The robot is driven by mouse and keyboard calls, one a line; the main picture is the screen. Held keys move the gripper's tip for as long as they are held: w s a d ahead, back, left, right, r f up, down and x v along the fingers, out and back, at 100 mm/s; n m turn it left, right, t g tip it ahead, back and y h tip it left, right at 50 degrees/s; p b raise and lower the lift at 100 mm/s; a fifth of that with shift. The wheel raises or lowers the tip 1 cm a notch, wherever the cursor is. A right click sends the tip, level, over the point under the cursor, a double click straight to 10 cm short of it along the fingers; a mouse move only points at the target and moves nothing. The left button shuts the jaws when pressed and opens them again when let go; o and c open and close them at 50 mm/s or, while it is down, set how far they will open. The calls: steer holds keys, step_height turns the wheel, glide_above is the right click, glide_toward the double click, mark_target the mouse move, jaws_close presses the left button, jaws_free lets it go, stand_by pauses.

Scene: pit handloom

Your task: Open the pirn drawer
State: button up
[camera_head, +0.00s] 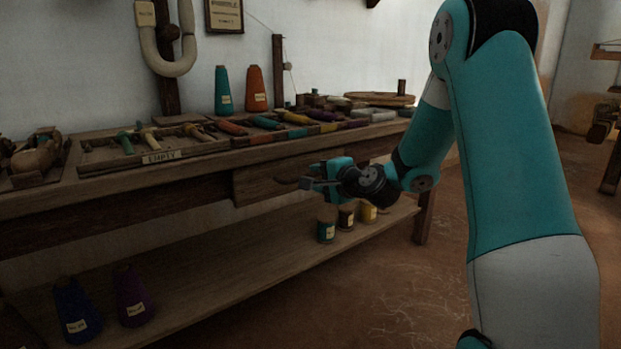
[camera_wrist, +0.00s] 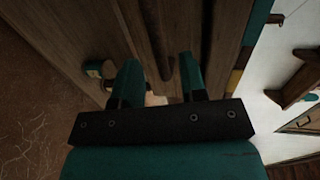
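The pirn drawer (camera_head: 255,186) shows as a plain wooden front below the bench top, and it looks closed. A small dark handle (camera_head: 286,181) seems to stick out from it just left of my fingers. My gripper (camera_head: 312,184) is at the drawer's right part, level with the front. In the wrist view my gripper (camera_wrist: 161,82) has its two teal fingers apart, pointing at the wooden bench front. A brown wooden piece shows near the gap between the fingertips; I cannot tell whether they touch it.
The bench top above holds a tray labelled EMPTY (camera_head: 160,157), several coloured pirns, and a teal cone (camera_head: 223,90) and an orange cone (camera_head: 256,89). A lower shelf (camera_head: 215,284) carries thread cones, including a purple one (camera_head: 133,297). The floor (camera_head: 400,290) in front is clear.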

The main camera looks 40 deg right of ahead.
mark_target(312, 176)
steer(key=shift+b+x, duration=0.35)
steer(key=shift+x, duration=1.55)
jaws_close()
steer(key=shift+s+a, duration=0.1)
steer(key=shift+a, duration=0.05)
